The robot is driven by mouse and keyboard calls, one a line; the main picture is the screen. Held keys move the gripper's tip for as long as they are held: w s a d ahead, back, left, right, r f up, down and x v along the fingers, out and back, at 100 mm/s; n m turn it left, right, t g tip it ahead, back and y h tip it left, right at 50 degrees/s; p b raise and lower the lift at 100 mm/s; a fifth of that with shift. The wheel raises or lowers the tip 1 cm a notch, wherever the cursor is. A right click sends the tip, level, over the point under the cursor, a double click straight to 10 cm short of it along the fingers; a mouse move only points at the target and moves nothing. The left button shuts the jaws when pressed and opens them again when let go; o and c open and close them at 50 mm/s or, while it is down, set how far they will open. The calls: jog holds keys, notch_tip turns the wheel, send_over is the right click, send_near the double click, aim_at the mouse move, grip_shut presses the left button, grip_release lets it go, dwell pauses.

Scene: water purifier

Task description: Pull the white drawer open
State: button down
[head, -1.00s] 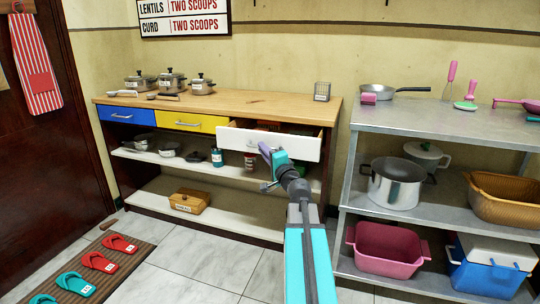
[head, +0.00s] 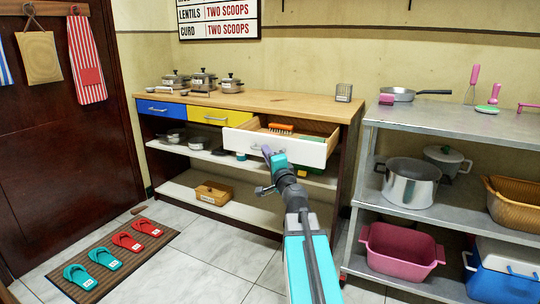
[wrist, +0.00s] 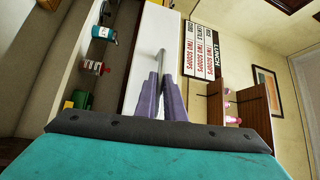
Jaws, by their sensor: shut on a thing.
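The white drawer (head: 262,146) is the rightmost of the three drawers under the wooden counter top. It stands out well past the blue and yellow fronts, and its open inside shows an orange-topped brush (head: 281,129) and something green. My gripper (head: 268,155) is at the middle of the white front. In the wrist view, its purple fingers (wrist: 161,98) are closed around the metal bar handle (wrist: 160,62) on the white drawer front (wrist: 150,45). The exact contact on the handle is partly hidden by the fingers.
The blue drawer (head: 166,108) and yellow drawer (head: 215,116) are closed. A metal shelf rack (head: 450,118) with pots and tubs stands at the right. The tiled floor (head: 205,262) in front of the counter is clear, apart from a mat (head: 152,252) with slippers at the left.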

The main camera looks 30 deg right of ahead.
jog(key=shift+a, duration=0.1)
jog(key=c, duration=1.8)
grip_release()
jog(key=shift+c, duration=0.2)
jog(key=shift+s, duration=0.1)
